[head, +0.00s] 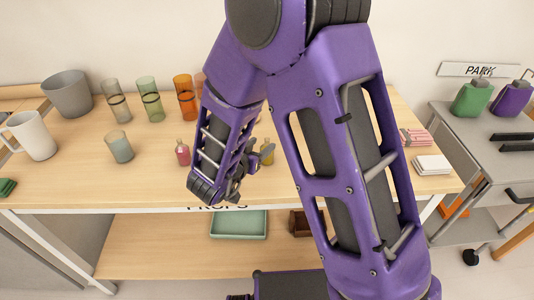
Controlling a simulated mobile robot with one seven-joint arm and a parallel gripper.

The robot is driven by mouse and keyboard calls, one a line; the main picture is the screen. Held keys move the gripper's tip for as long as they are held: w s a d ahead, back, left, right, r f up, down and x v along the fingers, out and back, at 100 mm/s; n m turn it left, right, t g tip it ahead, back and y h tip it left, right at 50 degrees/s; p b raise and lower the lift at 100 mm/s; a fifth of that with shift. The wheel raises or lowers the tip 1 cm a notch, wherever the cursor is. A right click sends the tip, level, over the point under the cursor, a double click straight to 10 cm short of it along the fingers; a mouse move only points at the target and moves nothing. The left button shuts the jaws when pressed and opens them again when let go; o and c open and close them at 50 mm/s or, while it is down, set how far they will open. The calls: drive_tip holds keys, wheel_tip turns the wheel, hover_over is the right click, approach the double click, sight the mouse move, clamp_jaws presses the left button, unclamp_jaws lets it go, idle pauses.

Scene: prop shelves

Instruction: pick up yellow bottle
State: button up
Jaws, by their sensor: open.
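The small yellow bottle (267,156) stands upright on the wooden tabletop, partly hidden between my gripper and my large purple arm link. My gripper (254,160) is just left of the bottle in the picture, with its fingers toward it. It is open and appears empty. The fingertips are small and partly covered by my wrist, so I cannot tell whether they touch the bottle or are around it.
A small pink bottle (182,153) stands left of my forearm. A cloudy glass (119,147), tall coloured glasses (185,97), a white mug (33,136) and a grey pot (68,94) are farther left. White cards (432,165) lie at right. A green tray (238,223) sits below.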

sight(266, 143)
drive_tip(key=x, duration=0.4)
drive_tip(key=shift+s+d, duration=0.15)
drive_tip(key=shift+d, duration=0.05)
clamp_jaws()
